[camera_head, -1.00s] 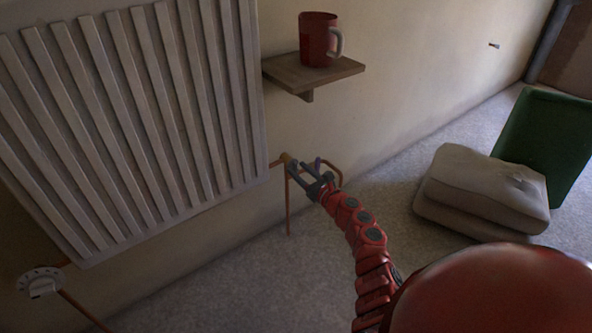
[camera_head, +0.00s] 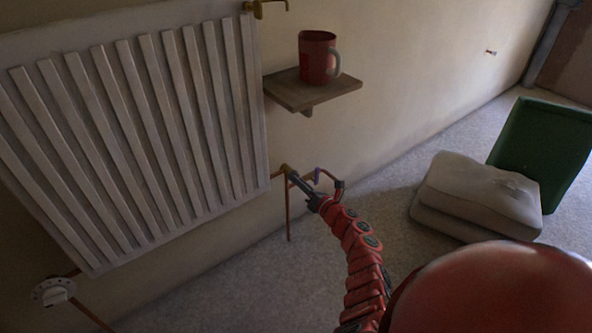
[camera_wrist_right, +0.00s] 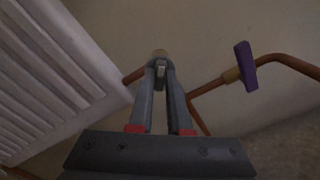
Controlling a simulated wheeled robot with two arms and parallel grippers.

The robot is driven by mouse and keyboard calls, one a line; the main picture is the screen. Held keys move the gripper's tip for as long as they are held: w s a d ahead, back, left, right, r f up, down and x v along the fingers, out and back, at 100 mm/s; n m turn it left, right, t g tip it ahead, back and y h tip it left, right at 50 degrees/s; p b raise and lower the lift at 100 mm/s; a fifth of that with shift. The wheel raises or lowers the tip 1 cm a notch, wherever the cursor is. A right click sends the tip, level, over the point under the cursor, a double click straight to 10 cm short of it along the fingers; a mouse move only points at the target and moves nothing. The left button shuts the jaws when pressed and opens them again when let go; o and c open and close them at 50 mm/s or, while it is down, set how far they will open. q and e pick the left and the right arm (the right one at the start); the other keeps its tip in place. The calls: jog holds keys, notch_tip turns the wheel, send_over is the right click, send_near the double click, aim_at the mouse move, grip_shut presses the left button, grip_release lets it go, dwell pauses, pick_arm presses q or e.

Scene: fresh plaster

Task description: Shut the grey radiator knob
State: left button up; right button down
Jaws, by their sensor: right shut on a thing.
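The grey knob (camera_wrist_right: 160,71) shows in the right wrist view as a small light-grey piece between the fingertips, in front of a brass valve body on a copper pipe. My right gripper (camera_wrist_right: 160,75) is shut on it. In the head view my right gripper (camera_head: 292,174) reaches to the brass valve (camera_head: 285,169) by the radiator's lower right corner. The fingers hide the knob there. The white ribbed radiator (camera_head: 140,130) hangs on the wall at left. My left gripper is in neither view.
A purple lever (camera_wrist_right: 245,66) sits on the copper pipe right of my gripper. A white dial (camera_head: 54,292) is at lower left. A red mug (camera_head: 317,58) stands on a wooden shelf (camera_head: 335,90) above.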

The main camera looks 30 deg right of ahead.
jog(key=shift+m, duration=0.3)
jog(key=shift+r, duration=0.1)
